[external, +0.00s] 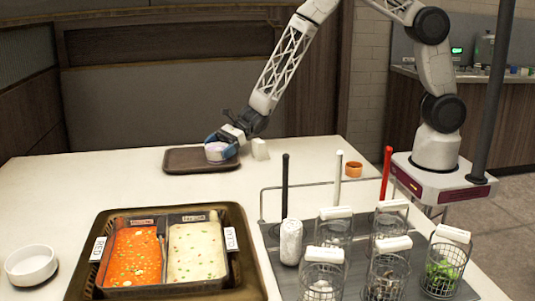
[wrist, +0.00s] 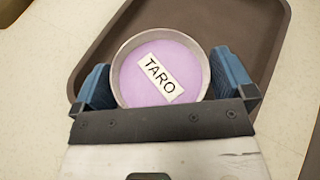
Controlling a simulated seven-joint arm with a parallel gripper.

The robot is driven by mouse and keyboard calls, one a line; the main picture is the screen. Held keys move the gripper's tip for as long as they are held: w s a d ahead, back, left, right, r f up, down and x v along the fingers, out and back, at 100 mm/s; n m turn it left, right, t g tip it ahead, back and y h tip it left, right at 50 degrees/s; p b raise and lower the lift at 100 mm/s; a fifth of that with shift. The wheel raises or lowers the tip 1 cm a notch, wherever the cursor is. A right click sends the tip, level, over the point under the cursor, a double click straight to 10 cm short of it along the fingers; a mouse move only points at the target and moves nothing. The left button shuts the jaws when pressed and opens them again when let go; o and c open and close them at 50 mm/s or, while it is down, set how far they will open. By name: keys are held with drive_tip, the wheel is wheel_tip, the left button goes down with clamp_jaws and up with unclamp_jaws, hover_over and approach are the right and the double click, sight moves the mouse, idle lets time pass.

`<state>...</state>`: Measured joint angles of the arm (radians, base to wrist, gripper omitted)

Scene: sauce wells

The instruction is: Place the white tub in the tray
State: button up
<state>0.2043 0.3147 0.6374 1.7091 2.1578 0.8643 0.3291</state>
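A round tub (wrist: 118,92) with a pale greyish-white rim holds a smooth purple fill and a label reading TARO. In the external view the tub (external: 216,152) looks whitish and is at the brown tray (external: 183,166). My gripper (wrist: 162,85) has its blue fingers against both sides of the tub, with no clear gap. In the external view my gripper (external: 222,145) reaches down from the right. The tub is over the tray's inside in the wrist view; whether its base touches the tray floor is hard to tell. Another round white tub or bowl (external: 31,265) stands empty at the front left.
A dark tray with red and white soup wells (external: 135,255) stands at the front middle. Wire baskets (external: 388,268) and upright rods fill the front right. A white block (external: 260,149) and an orange cup (external: 354,169) are near the back.

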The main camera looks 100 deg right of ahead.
drive_tip(key=shift+r, duration=0.1)
drive_tip(key=shift+s+d+r, duration=0.3)
drive_tip(key=shift+s+r, duration=0.05)
drive_tip(key=shift+s, duration=0.15)
drive_tip(key=v, duration=1)
drive_tip(key=shift+s+d, duration=0.15)
drive_tip(key=shift+s, duration=0.15)
drive_tip(key=shift+r, duration=0.25)
drive_tip(key=s+a+r+n+g+y, duration=0.1)
drive_tip(key=s+a+r+n+g, duration=0.3)
drive_tip(key=s+a+r+n, duration=0.45)
drive_tip(key=s+a+r+n+g+y, duration=0.1)
drive_tip(key=s+a+r+n+g, duration=0.2)
drive_tip(key=s+a+r+n, duration=0.55)
drive_tip(key=s+d+r+n+h, duration=0.1)
drive_tip(key=s+r+n+h, duration=0.2)
drive_tip(key=s, duration=0.7)
drive_tip(key=s+d+r+n+g+h, duration=0.1)
drive_tip(key=s+d+r+n+h, duration=0.1)
drive_tip(key=s, duration=0.8)
drive_tip(key=s+d+r+n+g+h, duration=0.1)
drive_tip(key=s+r+n+h, duration=0.3)
drive_tip(key=s, duration=0.6)
wheel_tip(320, 180, up, 2)
drive_tip(key=shift+s+d+r+n, duration=0.25)
drive_tip(key=shift+d+n, duration=0.3)
drive_tip(key=shift+n, duration=0.65)
